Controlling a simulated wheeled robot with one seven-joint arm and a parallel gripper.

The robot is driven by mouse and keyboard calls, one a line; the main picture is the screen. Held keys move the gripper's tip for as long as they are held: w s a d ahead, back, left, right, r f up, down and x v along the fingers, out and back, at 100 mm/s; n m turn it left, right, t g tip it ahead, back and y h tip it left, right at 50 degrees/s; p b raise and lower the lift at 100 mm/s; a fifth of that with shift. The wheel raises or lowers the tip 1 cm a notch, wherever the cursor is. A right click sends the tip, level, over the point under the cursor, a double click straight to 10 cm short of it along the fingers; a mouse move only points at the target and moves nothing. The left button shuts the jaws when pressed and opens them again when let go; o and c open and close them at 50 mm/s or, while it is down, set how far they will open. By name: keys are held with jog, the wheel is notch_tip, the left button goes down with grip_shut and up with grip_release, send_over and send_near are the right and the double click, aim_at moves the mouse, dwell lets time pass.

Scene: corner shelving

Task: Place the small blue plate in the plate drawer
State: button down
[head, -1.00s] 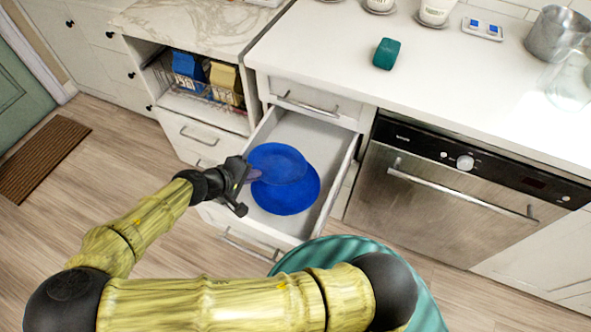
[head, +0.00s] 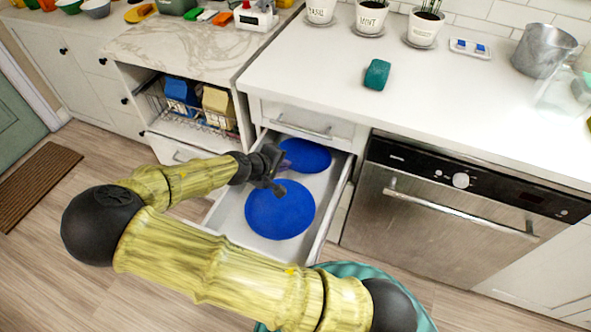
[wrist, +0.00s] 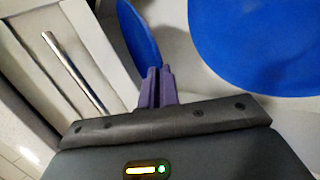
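The small blue plate (head: 308,156) is over the back part of the open drawer, close to the drawer front above it. My gripper (head: 284,163) is shut on the plate's left edge. In the wrist view the purple fingers (wrist: 156,86) are close together at the edge of the small plate (wrist: 139,34), which looks tilted. The plate drawer (head: 232,225) is pulled out. A larger blue plate (head: 280,210) lies flat on its floor nearer the front. I cannot tell whether the small plate touches the drawer floor.
A closed drawer with a bar handle (head: 302,131) is just above the open one. The dishwasher (head: 440,215) stands to the right. A wire basket (head: 200,121) with blue and yellow cartons is in the open cubby at left. A green object (head: 377,74) lies on the counter.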

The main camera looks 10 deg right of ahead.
aim_at(300, 159)
jog(key=w+d, duration=0.1)
jog(key=d, duration=0.1)
jog(key=w+d, duration=0.2)
jog(key=shift+w+d+b, duration=0.15)
jog(key=shift+d+b, duration=0.1)
jog(key=shift+b, duration=0.1)
jog(key=shift+f, duration=0.85)
jog(key=shift+a+f, duration=0.2)
jog(key=f+b, duration=0.1)
jog(key=f, duration=0.4)
jog(key=shift+d+b, duration=0.2)
jog(key=shift+b, duration=0.2)
jog(key=c, duration=1.6)
grip_release()
jog(key=shift+c, duration=0.2)
